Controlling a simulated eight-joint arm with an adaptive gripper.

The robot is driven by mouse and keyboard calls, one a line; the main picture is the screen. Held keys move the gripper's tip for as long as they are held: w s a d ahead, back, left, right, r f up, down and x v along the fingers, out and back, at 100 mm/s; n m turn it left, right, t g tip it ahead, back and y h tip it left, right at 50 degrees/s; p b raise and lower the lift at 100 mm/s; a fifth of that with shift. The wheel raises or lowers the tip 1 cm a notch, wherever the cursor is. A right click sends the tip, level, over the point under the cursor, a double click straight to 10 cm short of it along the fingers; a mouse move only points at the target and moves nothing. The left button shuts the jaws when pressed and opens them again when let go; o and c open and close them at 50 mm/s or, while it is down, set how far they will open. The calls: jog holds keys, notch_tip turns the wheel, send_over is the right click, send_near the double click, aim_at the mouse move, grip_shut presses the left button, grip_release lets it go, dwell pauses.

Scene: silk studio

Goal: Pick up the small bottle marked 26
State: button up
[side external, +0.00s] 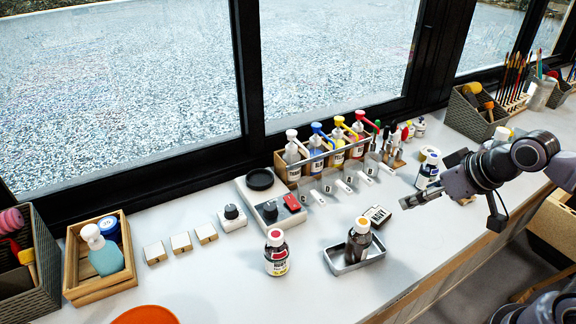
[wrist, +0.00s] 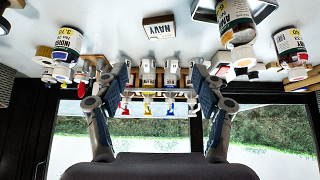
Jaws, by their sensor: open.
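I cannot read the number 26 on any bottle in either view. A small bottle with a red cap (side external: 277,254) stands on the white bench. A dark bottle with an orange-yellow cap (side external: 357,245) stands in a small grey tray (side external: 345,268). In the upside-down wrist view, a bottle that seems labelled INDIGO (wrist: 67,41) is at the left, and labelled bottles (wrist: 237,24) are at the right. My gripper is open, its fingers apart and empty, above the bench.
A NAVY card (side external: 377,215) lies beside the tray. A wooden rack of pump bottles (side external: 310,172) stands by the window, with clear dividers in front. A scale-like device (side external: 262,182), wooden blocks (side external: 181,243) and a wooden crate (side external: 98,290) are left.

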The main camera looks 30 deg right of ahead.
jog(key=shift+o, duration=0.5)
jog(key=m+g+h, duration=0.2)
jog(key=m+h, duration=0.2)
jog(key=m, duration=0.3)
send_near(433, 170)
notch_tip(433, 170, down, 4)
jog(key=w, duration=0.1)
jog(key=shift+d+x, duration=0.15)
jog(key=shift+x, duration=1.15)
jog(key=shift+d+x, duration=0.15)
jog(key=shift+x, duration=1.15)
jog(key=shift+w+d+f, duration=0.75)
jog(key=shift+w+f, duration=0.05)
jog(key=shift+w, duration=0.2)
jog(key=shift+x, duration=1.1)
jog(key=c, duration=1.3)
